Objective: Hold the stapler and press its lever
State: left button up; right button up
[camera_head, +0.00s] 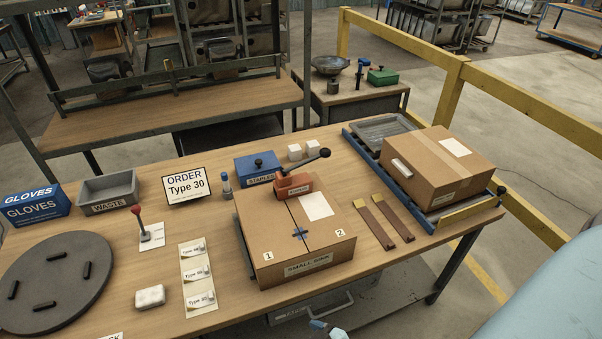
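The stapler (293,186) is a small orange-red block standing on the far part of a closed cardboard box marked SMALL SINK (275,245). Its dark lever (303,164) rises up to the right and ends in a black ball knob. The box top has a centre seam, marks 1 and 2, a white label (316,206) and a small blue mark on the seam. Neither gripper can be made out, and nothing touches the stapler. A small pale blue and pink piece shows at the bottom edge; I cannot tell what it is.
A blue STAPLES box (257,168) and white blocks stand behind the stapler. Two brown strips (383,220) lie to the right, before a larger carton (437,167). A red-knobbed lever (143,225), grey WASTE bin (108,192) and dark round disc (50,280) are left.

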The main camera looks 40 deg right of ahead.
aim_at(325, 152)
jog(key=i+l+z, duration=0.1)
jog(key=l, duration=0.25)
jog(key=i+l+z, duration=0.15)
jog(key=l, duration=0.25)
jog(key=i+l+z, duration=0.1)
jog(key=l, duration=0.25)
jog(key=i+l+z, duration=0.1)
jog(key=l, duration=0.2)
